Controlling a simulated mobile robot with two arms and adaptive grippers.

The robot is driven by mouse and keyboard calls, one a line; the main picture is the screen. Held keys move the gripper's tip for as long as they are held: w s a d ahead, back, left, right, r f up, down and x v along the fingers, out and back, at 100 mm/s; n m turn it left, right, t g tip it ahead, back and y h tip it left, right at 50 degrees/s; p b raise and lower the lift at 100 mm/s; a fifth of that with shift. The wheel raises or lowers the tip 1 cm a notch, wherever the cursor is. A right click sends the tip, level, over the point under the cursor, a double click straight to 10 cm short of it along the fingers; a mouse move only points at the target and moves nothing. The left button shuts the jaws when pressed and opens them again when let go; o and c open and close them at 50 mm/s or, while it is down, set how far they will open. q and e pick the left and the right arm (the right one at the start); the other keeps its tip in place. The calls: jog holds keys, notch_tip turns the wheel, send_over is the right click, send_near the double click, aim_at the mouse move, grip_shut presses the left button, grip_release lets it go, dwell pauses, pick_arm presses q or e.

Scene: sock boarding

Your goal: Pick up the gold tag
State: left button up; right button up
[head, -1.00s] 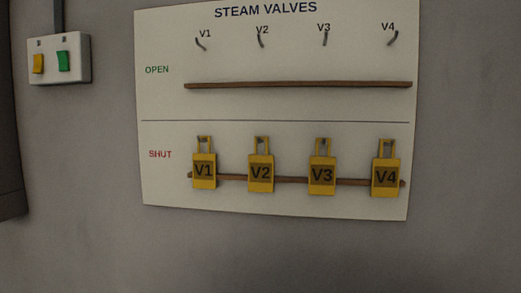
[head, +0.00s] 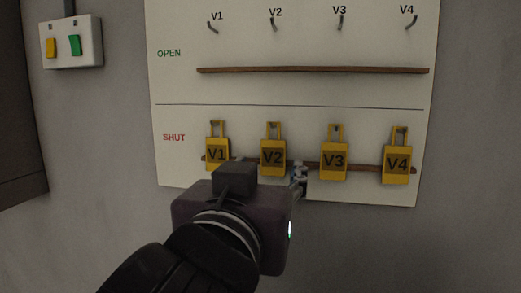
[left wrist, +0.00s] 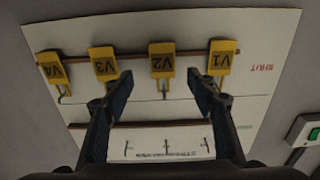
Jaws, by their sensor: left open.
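My left gripper (left wrist: 160,80) is open and empty in the left wrist view, where the board appears upside down. Its fingers (left wrist: 119,92) frame the V2 tag (left wrist: 162,62), with V3 (left wrist: 104,64) beyond one finger and V1 (left wrist: 222,58) beyond the other. I cannot tell whether the fingertips touch anything. In the head view the wrist hides most of them. My right gripper does not show.
The white board (head: 180,120) has an empty upper ledge (head: 312,70) under a row of hooks (head: 341,24). A switch box (head: 72,42) with yellow and green switches is on the wall at left. A dark edge (head: 18,110) stands farther left.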

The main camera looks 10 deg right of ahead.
aim_at(272, 152)
pick_arm(q)
jog(key=p+x, duration=0.2)
jog(key=x, duration=0.1)
jog(key=r+p+x, duration=0.1)
jog(key=p+x, duration=0.1)
jog(key=shift+w+a, duration=0.15)
jog(key=shift+w, duration=0.2)
jog(key=shift+w+f, duration=0.2)
jog(key=shift+w, duration=0.1)
jog(key=c, duration=0.6)
jog(key=shift+c, duration=1.3)
